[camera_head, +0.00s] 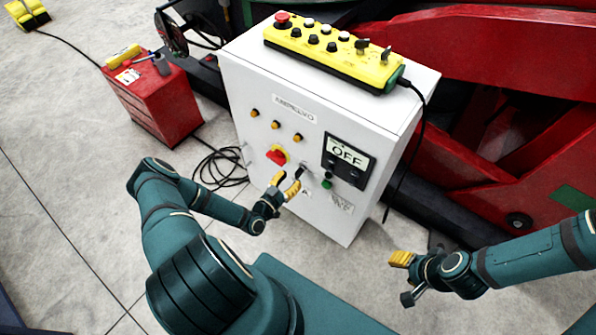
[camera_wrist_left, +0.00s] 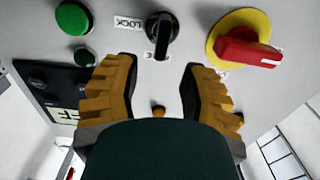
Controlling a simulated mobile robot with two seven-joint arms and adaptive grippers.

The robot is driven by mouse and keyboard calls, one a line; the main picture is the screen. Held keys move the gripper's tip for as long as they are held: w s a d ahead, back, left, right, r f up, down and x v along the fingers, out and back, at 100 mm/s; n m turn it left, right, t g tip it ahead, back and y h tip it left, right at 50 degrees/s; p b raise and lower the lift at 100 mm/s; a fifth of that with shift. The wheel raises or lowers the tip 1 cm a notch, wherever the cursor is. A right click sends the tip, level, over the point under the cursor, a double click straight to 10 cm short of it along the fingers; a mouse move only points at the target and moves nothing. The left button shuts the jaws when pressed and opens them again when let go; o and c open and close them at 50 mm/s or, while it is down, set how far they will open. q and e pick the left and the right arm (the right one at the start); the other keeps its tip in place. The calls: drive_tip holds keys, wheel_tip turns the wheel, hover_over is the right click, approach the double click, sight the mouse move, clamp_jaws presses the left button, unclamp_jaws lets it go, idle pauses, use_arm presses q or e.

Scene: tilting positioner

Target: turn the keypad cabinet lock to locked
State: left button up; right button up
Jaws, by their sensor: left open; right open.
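The white control cabinet (camera_head: 240,100) stands in the middle of the head view. Its black lock knob (camera_wrist_left: 160,35) sits at the top centre of the left wrist view, beside a LOCK label (camera_wrist_left: 128,23); another label below is partly hidden. The knob's grip bar points roughly up and down there. The knob also shows small in the head view (camera_head: 304,167). My left gripper (camera_head: 285,185) is open in front of the panel, its yellow fingers (camera_wrist_left: 156,68) spread either side just short of the knob, apart from it. My right gripper (camera_head: 403,276) is open and empty, right of the cabinet.
A red switch on a yellow disc (camera_wrist_left: 248,45) and a green button (camera_wrist_left: 73,17) flank the knob. An OFF display (camera_head: 347,155) is on the panel. A yellow pendant (camera_head: 325,50) lies on top. A red box (camera_head: 155,100) and cables are at left.

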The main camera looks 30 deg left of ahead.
sight(298, 171)
use_arm(q)
drive_tip(key=shift+w+d, duration=0.2)
drive_tip(key=shift+w, duration=2.25)
clamp_jaws()
